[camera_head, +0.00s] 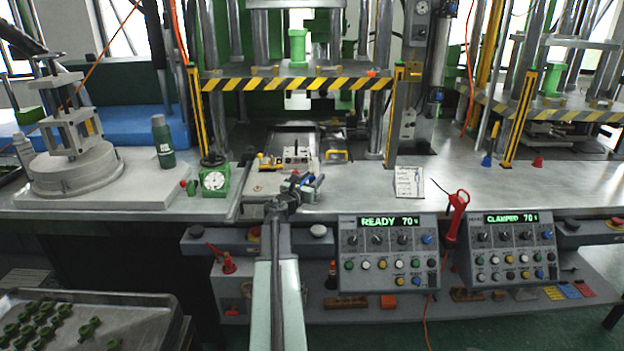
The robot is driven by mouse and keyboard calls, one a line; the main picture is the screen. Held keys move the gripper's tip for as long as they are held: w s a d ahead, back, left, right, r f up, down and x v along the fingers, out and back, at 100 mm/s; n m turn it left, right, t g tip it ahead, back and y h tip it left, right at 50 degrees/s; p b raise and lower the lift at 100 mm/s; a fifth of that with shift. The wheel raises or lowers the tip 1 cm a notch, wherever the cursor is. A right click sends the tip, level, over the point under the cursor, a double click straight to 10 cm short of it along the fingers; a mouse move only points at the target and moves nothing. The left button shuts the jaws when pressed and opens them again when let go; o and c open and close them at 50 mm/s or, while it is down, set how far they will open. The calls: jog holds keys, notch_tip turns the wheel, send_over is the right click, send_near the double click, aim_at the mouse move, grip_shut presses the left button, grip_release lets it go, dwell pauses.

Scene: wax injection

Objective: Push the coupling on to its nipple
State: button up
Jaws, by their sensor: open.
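My gripper (306,183) is in the middle of the view, at the end of my arm that rises from the bottom edge. It is over the front part of the steel bench, just in front of a metal die plate (268,182) with small fittings on it. The jaws are open, with small blue and dark parts at their tips. I cannot make out a coupling or a nipple for certain. They are too small to tell or hidden by the gripper. I cannot tell whether the jaws touch anything.
A green dial gauge (214,181) and a green bottle (163,142) stand to the left. A press with a striped guard bar (290,84) rises behind. Control boxes reading READY (388,255) and CLAMPED (511,248) hang at the front right. The bench right of a white card (409,182) is mostly clear.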

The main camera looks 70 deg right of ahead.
notch_tip(320, 180, up, 9)
jog(key=p, duration=0.8)
jog(key=shift+f, duration=0.35)
